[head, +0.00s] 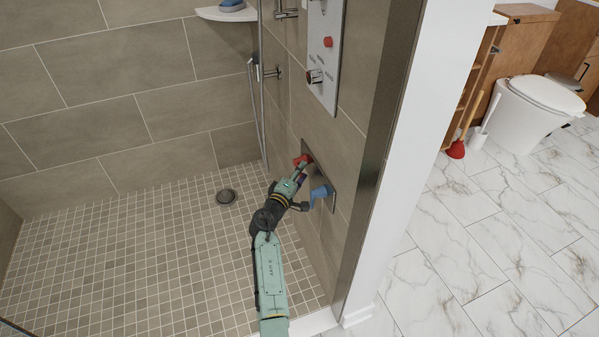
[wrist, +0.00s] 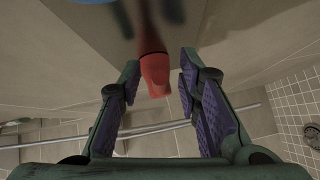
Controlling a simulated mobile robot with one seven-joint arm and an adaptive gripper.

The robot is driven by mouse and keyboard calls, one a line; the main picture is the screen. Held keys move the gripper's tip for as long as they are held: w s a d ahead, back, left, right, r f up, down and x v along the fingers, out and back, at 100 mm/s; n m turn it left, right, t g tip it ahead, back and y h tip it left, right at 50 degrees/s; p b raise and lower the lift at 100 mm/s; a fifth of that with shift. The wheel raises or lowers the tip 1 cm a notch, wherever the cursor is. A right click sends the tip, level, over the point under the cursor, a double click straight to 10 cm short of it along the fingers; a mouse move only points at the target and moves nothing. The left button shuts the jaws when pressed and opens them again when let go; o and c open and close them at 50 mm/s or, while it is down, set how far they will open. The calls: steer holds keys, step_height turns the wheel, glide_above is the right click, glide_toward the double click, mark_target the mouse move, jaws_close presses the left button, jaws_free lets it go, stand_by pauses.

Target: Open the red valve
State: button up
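The red valve (head: 302,160) sits on a metal plate (head: 331,197) low on the tiled shower wall. In the wrist view its red handle (wrist: 156,74) reaches down between the fingertips of my gripper (wrist: 158,68). The fingers are apart, with a visible gap on both sides of the handle, so I see no grip on it. In the head view my gripper (head: 299,172) is at the plate, just below the red valve and partly over it. A blue valve (head: 321,193) is on the same plate, to the lower right, close to my gripper.
A shower panel (head: 323,75) with knobs and a red button (head: 328,42) hangs above the valves. A drain (head: 226,197) lies in the tiled floor. A metal frame and white wall edge (head: 402,100) stand right of the arm. The shower floor at left is clear.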

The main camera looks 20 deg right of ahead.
jaws_close()
stand_by(0.4)
